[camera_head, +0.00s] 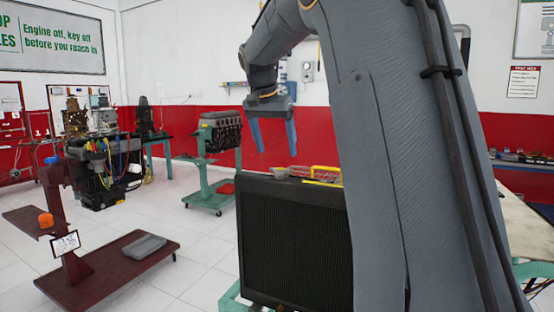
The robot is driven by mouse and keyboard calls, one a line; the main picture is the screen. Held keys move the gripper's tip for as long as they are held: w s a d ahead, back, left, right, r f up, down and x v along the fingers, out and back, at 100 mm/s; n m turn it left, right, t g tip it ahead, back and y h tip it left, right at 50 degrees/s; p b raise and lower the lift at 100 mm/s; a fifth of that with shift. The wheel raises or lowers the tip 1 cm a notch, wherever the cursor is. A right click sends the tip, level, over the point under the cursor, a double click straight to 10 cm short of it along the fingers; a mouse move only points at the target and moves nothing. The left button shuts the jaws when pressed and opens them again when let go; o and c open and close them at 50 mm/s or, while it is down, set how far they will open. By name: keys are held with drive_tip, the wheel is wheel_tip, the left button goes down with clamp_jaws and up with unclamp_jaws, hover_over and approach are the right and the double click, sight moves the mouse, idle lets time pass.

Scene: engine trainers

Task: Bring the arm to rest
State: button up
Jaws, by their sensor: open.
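My gripper (274,137) hangs down from the end of my folded grey arm, near the upper middle of the head view. Its two blue-grey fingers are spread apart with nothing between them. It is above and a little left of the black radiator-like block (295,240), apart from it. My arm link fills the right middle of the view and hides what stands behind it.
A red engine stand (72,262) with a wired engine (105,170) is at left. A green stand (206,185) bears another engine (220,132) further back. A red and yellow item (325,173) lies on the black block. White tiled floor is clear between the stands.

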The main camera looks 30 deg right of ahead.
drive_tip(key=shift+s+a+r, duration=0.2)
drive_tip(key=shift+a+r, duration=0.05)
drive_tip(key=shift+r, duration=0.4)
drive_tip(key=shift+f, duration=0.1)
drive_tip(key=s+a+f+n+y, duration=0.1)
drive_tip(key=s+a+f+n, duration=0.15)
drive_tip(key=f, duration=0.35)
drive_tip(key=s+a+f+n, duration=0.1)
drive_tip(key=s+a+f, duration=0.15)
drive_tip(key=f, duration=0.25)
drive_tip(key=s+a+f+n+g+y, duration=0.1)
drive_tip(key=s+a+f+n, duration=0.2)
drive_tip(key=s+a+f, duration=0.3)
drive_tip(key=s+a+f+n+g+y, duration=0.1)
drive_tip(key=s+a+f+n, duration=0.3)
drive_tip(key=s+f, duration=1.2)
drive_tip(key=s+a, duration=0.1)
drive_tip(key=s, duration=0.2)
drive_tip(key=shift+a+f+y, duration=0.3)
drive_tip(key=shift+a, duration=0.1)
